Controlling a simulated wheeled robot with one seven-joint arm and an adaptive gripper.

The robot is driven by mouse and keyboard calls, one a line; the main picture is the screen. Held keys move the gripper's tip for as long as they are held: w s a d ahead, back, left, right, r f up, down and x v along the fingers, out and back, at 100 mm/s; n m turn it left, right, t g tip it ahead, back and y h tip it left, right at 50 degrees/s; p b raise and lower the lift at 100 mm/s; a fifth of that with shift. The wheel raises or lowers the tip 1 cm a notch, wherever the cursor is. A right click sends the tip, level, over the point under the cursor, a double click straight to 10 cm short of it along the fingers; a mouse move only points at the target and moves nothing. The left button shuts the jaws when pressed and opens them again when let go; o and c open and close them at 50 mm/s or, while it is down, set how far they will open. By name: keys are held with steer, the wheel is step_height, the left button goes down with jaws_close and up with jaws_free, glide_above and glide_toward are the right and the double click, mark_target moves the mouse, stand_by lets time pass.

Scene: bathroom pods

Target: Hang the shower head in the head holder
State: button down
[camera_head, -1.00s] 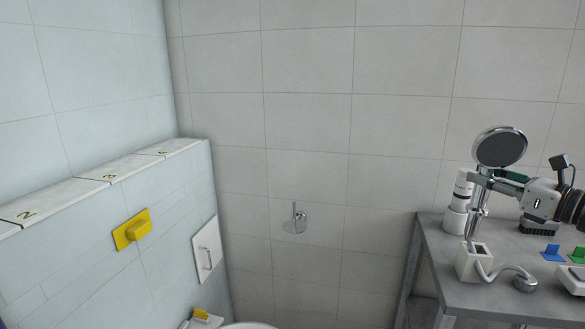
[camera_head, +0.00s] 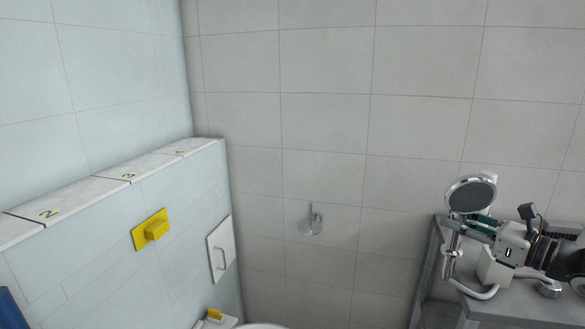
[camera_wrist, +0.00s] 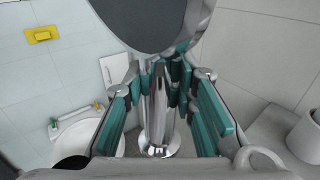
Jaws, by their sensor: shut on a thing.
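The shower head (camera_head: 471,195) has a round dark grey face with a chrome rim and a chrome handle. My gripper (camera_head: 478,222) is shut on its handle and holds it up at the right, near the table. In the wrist view the chrome handle (camera_wrist: 158,108) stands between the green pads of my gripper (camera_wrist: 165,85), and the dark face fills the top. A hose hangs from the handle's lower end. A small chrome wall fitting (camera_head: 312,222), which looks like the head holder, is on the tiled wall left of the shower head, well apart from it.
A ledge with numbered tiles (camera_head: 130,178) and a yellow block (camera_head: 151,230) are at the left. The space before the back wall is clear.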

steer(key=s+a+f+n+g+y, duration=0.2)
steer(key=s+a+f, duration=0.2)
steer(key=a+f, duration=0.4)
steer(key=s+a+f+n+g+y, duration=0.2)
steer(key=s+a+f, duration=0.25)
steer(key=a, duration=0.55)
step_height(320, 180, up, 8)
steer(key=m+t+h+p, duration=0.5)
steer(key=h+p, duration=0.1)
steer(key=p, duration=0.9)
steer(key=shift+w+t, duration=0.3)
steer(key=shift+w, duration=0.05)
